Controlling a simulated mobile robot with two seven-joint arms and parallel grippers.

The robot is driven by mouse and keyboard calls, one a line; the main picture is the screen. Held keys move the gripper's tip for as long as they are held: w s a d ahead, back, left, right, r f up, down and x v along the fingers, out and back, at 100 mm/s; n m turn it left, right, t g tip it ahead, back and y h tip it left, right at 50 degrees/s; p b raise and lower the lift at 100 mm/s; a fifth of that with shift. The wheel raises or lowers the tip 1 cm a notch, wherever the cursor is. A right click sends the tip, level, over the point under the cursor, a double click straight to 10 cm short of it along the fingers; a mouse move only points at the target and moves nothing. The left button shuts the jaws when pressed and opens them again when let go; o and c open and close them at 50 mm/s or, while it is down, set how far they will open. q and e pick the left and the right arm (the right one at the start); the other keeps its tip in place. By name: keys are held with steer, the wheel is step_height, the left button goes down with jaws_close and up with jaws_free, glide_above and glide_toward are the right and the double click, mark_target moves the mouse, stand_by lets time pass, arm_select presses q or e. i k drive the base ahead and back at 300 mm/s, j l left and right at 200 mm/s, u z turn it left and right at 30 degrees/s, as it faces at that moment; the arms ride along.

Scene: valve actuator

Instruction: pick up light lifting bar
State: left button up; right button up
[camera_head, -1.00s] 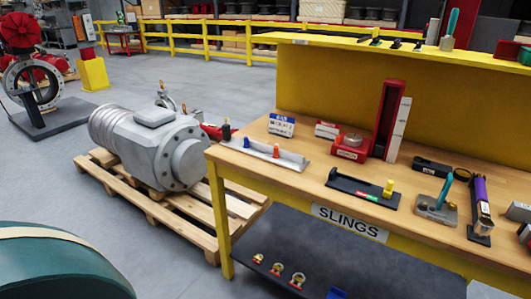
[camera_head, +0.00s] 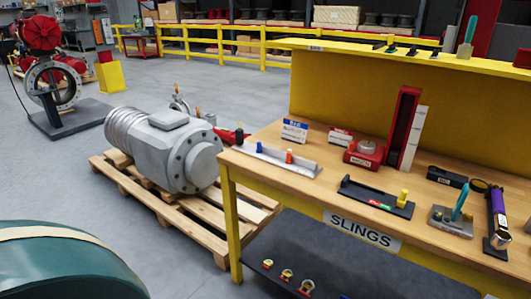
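Two bar-like things lie on the wooden bench top. One is a long pale grey bar (camera_head: 268,161) with a blue and an orange-red fitting, at the bench's left front. The other is a black bar (camera_head: 365,197) with a yellow block at its right end and small green and red labels, nearer the middle. I cannot tell from any readable marking which is the light lifting bar. Both rest on the bench and nothing touches them. Neither of my grippers shows in the head view.
The bench (camera_head: 310,195) carries a SLINGS sign (camera_head: 361,230), a red winch (camera_head: 364,154), a tall red holder (camera_head: 402,125) and tools at the right. A grey actuator (camera_head: 170,145) sits on a pallet (camera_head: 150,199) to the left. Grey floor (camera_head: 60,185) is clear further left.

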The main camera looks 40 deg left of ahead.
mark_target(310, 168)
steer(key=i+j, duration=0.15)
steer(key=j, duration=0.25)
steer(key=i+j, duration=0.15)
steer(key=j, duration=0.2)
steer(key=i+j, duration=0.15)
steer(key=j, duration=0.25)
steer(key=i+j, duration=0.2)
steer(key=j, duration=0.2)
steer(key=i+j, duration=0.15)
steer(key=j, duration=0.2)
steer(key=i+j, duration=0.15)
steer(key=j, duration=0.25)
steer(key=i+j, duration=0.15)
steer(key=j, duration=0.25)
